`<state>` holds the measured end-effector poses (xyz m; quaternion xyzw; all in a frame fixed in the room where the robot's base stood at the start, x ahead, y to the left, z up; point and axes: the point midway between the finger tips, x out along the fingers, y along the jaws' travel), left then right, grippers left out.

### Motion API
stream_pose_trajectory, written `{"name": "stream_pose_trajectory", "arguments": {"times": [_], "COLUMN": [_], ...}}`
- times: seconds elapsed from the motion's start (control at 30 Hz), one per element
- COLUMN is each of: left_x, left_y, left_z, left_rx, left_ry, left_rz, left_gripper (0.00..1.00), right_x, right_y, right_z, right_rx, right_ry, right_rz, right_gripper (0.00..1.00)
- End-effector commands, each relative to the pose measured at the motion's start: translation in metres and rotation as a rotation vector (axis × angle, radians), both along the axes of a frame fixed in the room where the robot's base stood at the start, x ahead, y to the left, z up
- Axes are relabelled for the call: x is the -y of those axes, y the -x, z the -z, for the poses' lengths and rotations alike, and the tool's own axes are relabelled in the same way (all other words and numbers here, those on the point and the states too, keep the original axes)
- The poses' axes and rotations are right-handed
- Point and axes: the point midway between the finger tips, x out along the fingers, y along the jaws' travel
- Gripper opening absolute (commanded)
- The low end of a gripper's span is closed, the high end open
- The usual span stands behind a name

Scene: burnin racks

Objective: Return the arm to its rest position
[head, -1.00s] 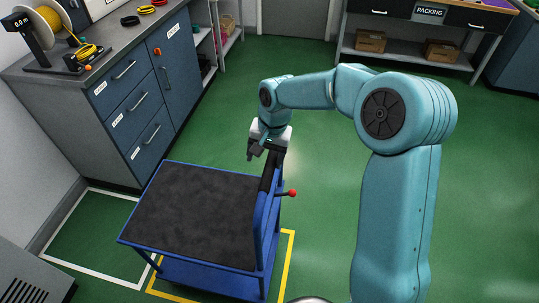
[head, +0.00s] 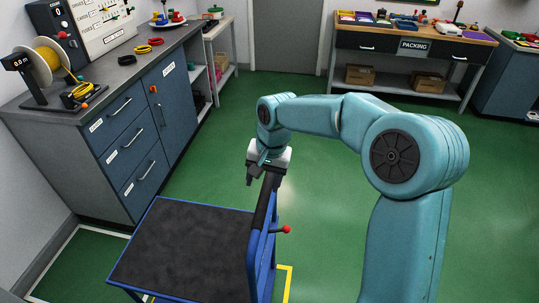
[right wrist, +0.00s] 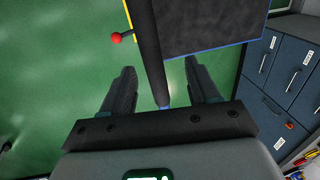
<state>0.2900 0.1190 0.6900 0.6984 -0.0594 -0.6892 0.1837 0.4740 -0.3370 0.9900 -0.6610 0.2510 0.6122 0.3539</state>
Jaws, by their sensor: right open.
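My right arm reaches forward in the head view, and its right gripper (head: 257,178) is at the push handle (head: 265,205) of a blue cart. The right wrist view shows both fingers apart, with the dark handle bar (right wrist: 150,50) running between them in the picture. No contact between the fingers and the bar is visible. The cart has a dark top mat (head: 185,245) and a blue rim, and it stands upright. My left gripper is not in view.
A red-knobbed lever (head: 286,230) sticks out from the cart's right side. A blue drawer cabinet (head: 130,140) stands at the left. A packing bench (head: 410,45) stands at the back. Green floor (head: 330,225) is free to the right of the cart.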

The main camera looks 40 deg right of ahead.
Motion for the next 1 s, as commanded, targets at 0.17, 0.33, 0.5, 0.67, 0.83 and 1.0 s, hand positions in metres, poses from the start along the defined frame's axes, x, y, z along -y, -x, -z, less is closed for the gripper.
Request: {"name": "stream_pose_trajectory", "arguments": {"times": [0.17,0.33,0.5,0.67,0.83,1.0], "left_x": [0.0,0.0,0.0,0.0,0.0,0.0], "left_y": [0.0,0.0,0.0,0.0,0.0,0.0], "left_z": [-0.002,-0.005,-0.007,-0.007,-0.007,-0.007], "left_rx": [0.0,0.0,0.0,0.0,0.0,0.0], "left_ry": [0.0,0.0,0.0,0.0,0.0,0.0], "left_rz": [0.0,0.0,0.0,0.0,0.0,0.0], "left_gripper": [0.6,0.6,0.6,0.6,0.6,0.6], "right_x": [0.006,0.011,0.013,0.014,0.014,0.014], "right_y": [0.006,0.012,0.015,0.016,0.016,0.017], "right_z": [-0.05,-0.086,-0.106,-0.111,-0.111,-0.111], "right_rx": [0.005,0.001,-0.001,-0.003,-0.003,-0.003], "right_ry": [0.0,-0.001,-0.002,-0.002,-0.002,-0.003], "right_rz": [0.001,0.001,0.0,-0.001,-0.001,0.0], "right_gripper": [0.6,0.6,0.6,0.6,0.6,0.6]}}
